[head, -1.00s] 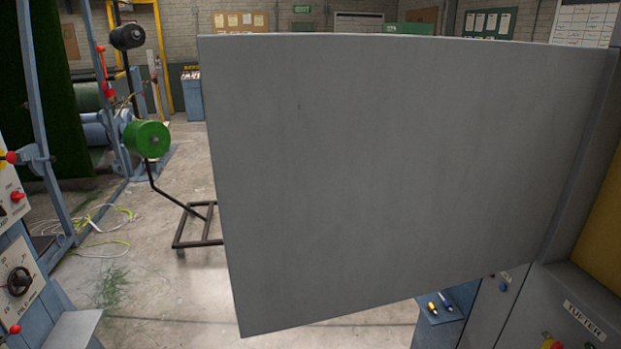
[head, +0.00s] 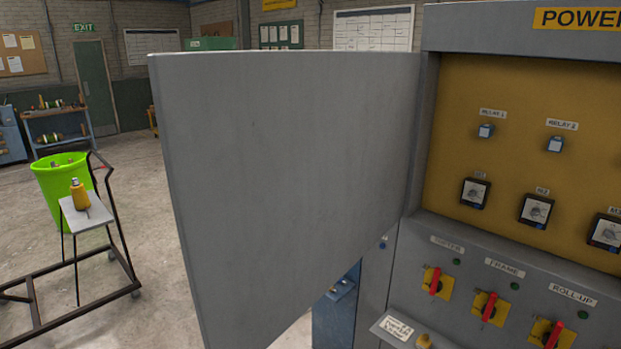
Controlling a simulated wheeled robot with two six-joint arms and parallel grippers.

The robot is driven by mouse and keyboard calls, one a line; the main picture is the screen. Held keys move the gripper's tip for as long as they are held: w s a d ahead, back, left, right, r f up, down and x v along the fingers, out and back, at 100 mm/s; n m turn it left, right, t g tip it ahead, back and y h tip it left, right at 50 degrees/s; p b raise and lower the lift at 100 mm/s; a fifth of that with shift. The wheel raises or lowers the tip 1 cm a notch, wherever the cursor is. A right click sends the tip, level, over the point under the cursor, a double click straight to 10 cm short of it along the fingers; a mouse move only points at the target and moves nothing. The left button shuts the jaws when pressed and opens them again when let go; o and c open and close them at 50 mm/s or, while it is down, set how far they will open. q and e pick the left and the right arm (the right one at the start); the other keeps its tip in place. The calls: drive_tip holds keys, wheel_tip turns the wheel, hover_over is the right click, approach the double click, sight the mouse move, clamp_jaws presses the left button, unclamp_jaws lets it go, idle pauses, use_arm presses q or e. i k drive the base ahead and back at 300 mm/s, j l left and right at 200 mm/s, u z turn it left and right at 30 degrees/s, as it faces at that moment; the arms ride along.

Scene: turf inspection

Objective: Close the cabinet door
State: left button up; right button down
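The grey cabinet door (head: 285,170) stands wide open in the middle of the head view. It joins the cabinet (head: 432,110) along its right edge, and its free edge is on the left, nearer to me. The open cabinet shows a yellow back panel (head: 520,110) with relays and meters. No handle shows on the door's visible face. Neither of my grippers is in view.
Below the opening, the cabinet front carries red and yellow switches (head: 487,308) and a small sloped ledge (head: 398,328). A black-framed cart (head: 85,275) and a green bin (head: 62,185) stand left of the door. Open concrete floor lies between them and the door.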

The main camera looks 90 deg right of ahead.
sight(283, 169)
drive_tip(key=i+l+z, duration=0.2)
drive_tip(key=i+z, duration=1)
drive_tip(key=i+j+z, duration=0.25)
drive_tip(key=i, duration=0.4)
drive_tip(key=l+z, duration=0.1)
drive_tip(key=z, duration=1.7)
